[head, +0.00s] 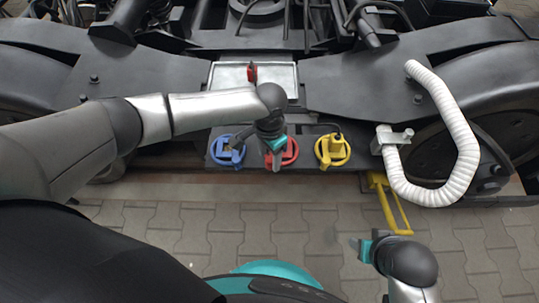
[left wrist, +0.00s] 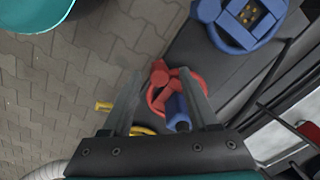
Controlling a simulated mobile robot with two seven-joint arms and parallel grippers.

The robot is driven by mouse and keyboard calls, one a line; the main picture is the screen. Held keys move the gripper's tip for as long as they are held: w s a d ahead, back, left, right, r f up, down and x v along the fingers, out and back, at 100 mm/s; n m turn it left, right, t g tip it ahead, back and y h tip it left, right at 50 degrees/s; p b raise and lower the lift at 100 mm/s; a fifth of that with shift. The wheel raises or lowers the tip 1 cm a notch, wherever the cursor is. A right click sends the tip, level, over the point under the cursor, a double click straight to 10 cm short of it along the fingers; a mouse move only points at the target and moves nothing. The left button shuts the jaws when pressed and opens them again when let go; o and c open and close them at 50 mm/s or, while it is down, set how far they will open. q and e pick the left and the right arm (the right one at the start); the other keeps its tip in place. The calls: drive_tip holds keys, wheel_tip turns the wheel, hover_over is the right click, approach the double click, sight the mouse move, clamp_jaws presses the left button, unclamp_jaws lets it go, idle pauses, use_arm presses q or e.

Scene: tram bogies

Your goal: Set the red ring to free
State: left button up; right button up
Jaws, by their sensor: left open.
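The red ring (head: 291,148) sits in the middle of a row on the dark ledge, between the blue ring (head: 227,150) and the yellow ring (head: 332,150). My left gripper (head: 277,162) is over the red ring and hides part of it. In the left wrist view the left gripper (left wrist: 161,78) is open, with the red ring (left wrist: 158,98) and its red hub showing between the fingers. A blue peg-like piece (left wrist: 177,112) stands by the ring near one finger. Contact cannot be told. My right gripper (head: 364,249) is low over the paving; its jaws are unclear.
A white corrugated hose (head: 463,140) loops at the right, above a yellow bracket (head: 396,207). A red handle (head: 252,73) stands at a pale panel (head: 280,78) behind my left arm. Grey paving (head: 170,235) lies open in front of the bogie.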

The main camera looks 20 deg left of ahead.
use_arm(q)
drive_tip(key=shift+c, duration=0.3)
clamp_jaws()
idle(1.1)
